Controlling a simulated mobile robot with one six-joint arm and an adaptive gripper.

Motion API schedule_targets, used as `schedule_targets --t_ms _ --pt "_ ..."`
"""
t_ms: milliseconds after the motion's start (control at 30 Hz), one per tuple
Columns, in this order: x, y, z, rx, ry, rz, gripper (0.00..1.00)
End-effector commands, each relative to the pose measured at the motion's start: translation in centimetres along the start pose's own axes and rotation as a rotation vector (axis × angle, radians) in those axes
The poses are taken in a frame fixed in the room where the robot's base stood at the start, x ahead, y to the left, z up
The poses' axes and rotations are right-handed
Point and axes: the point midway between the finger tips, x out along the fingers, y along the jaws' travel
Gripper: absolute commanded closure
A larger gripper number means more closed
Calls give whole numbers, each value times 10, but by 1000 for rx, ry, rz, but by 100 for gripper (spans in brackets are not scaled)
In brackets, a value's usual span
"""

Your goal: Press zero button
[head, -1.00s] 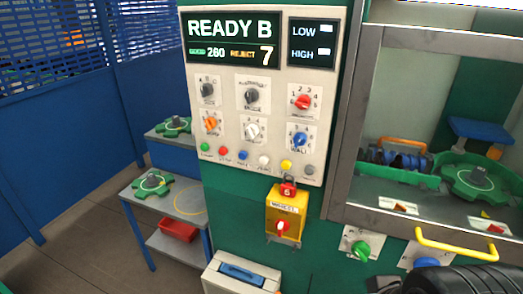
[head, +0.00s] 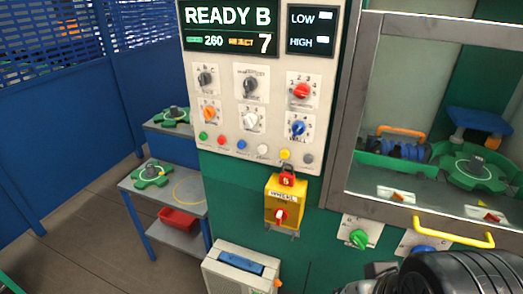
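A row of small round buttons runs along the bottom of the pale control panel (head: 225,105): green (head: 203,136), red (head: 222,140), blue (head: 241,145), white (head: 262,150), yellow (head: 284,154) and grey (head: 307,159). Their labels are too small to read, so I cannot tell which is zero. The screen (head: 230,30) above reads READY B, 260 and REJECT 7. My dark arm end with my gripper (head: 378,272) shows at the bottom right edge, below and right of the buttons and apart from them. Its fingers cannot be made out.
Several rotary knobs sit above the buttons. A yellow lockout box (head: 285,203) juts out below them. To the right are a glazed door with a yellow handle (head: 454,232) and a green knob (head: 358,238). A grey case (head: 240,270) stands below; a side table (head: 187,192) is left.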

Motion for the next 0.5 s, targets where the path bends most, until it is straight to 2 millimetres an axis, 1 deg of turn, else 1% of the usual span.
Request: schedule_targets --t_ms 33,333,500 --pt "0 0 0 0 0 0 80" --pt "0 0 0 0 0 0 100" --pt "0 0 0 0 0 0 100"
